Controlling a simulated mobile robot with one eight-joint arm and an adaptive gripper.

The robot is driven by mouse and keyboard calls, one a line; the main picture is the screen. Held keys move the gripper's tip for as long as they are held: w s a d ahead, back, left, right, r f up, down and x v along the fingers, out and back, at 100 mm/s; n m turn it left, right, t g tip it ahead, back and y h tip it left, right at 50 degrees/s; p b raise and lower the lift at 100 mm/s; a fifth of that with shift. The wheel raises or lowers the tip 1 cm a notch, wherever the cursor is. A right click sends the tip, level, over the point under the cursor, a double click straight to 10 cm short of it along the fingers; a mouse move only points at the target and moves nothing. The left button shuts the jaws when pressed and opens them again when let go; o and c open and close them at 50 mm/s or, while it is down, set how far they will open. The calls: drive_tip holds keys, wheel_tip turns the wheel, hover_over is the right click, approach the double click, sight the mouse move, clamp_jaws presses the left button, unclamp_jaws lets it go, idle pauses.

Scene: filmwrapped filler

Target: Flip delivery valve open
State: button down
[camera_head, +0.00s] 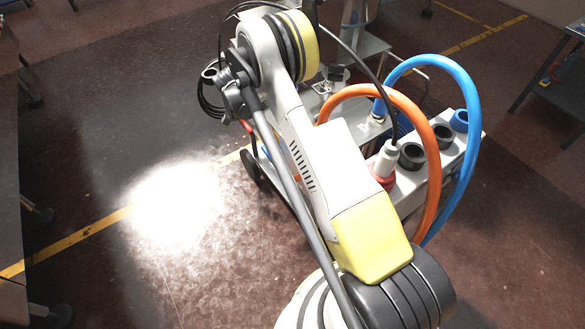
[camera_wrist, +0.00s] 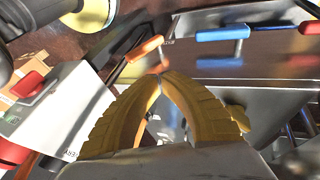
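In the wrist view, my gripper (camera_wrist: 161,77) has two ribbed yellow fingers that curve inward, their tips meeting with nothing visible held between them. Just beyond the tips is an orange lever handle (camera_wrist: 144,48) on a small metal stem, slanting up to the right. I cannot tell whether the fingertips touch it. A blue lever handle (camera_wrist: 222,34) lies level, farther right. Which lever is the delivery valve cannot be told from any label here.
An orange hose (camera_head: 432,165) and a blue hose (camera_head: 472,130) arch over a grey block with dark round ports (camera_head: 412,155) on the cart. A red part (camera_wrist: 27,84) sits on a white box at left in the wrist view. Floor left of the cart is open.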

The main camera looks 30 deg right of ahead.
sight(294, 179)
drive_tip(key=shift+m, duration=0.3)
drive_tip(key=shift+s+a+r+b+x, duration=0.15)
drive_tip(key=shift+s+b+x, duration=0.25)
drive_tip(key=shift+b+x, duration=1.2)
drive_tip(key=shift+s+a+r+b+x, duration=0.1)
drive_tip(key=shift+s+b+x, duration=0.3)
drive_tip(key=shift+x, duration=2.4)
drive_tip(key=shift+s+a+b+x, duration=0.15)
drive_tip(key=shift+s+b+x, duration=0.2)
drive_tip(key=shift+b+x, duration=1.3)
drive_tip(key=shift+s+d+f+p, duration=0.2)
drive_tip(key=shift+f+p, duration=0.2)
drive_tip(key=shift+p, duration=0.2)
